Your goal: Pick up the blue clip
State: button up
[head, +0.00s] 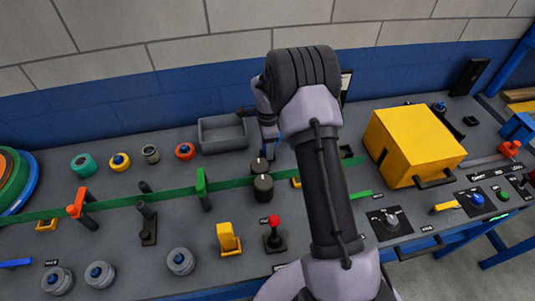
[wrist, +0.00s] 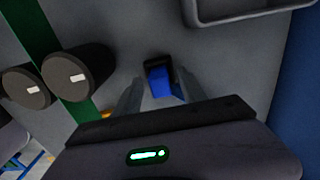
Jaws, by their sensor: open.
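The blue clip (wrist: 160,82) shows in the wrist view, set against a small black holder (wrist: 158,64) on the grey panel. My gripper (wrist: 157,88) is open, with one finger on each side of the clip and nothing clearly held. Whether the fingers touch the clip cannot be told. In the head view my gripper (head: 268,138) points down near the back of the panel, behind my arm. The clip cannot be made out clearly there.
Two dark knobs (wrist: 75,76) stand to the left in the wrist view; they also show in the head view (head: 263,188). A grey open bin (head: 222,149) is near the clip. A yellow box (head: 420,140) stands to the right, and the blue wall (head: 110,113) is behind.

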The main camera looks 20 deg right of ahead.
jog(key=shift+f, duration=0.15)
grip_shut()
notch_tip(320, 180, up, 10)
jog(key=p, duration=0.2)
jog(key=shift+p, duration=0.4)
jog(key=shift+r+p, duration=0.3)
jog(key=shift+r, duration=0.2)
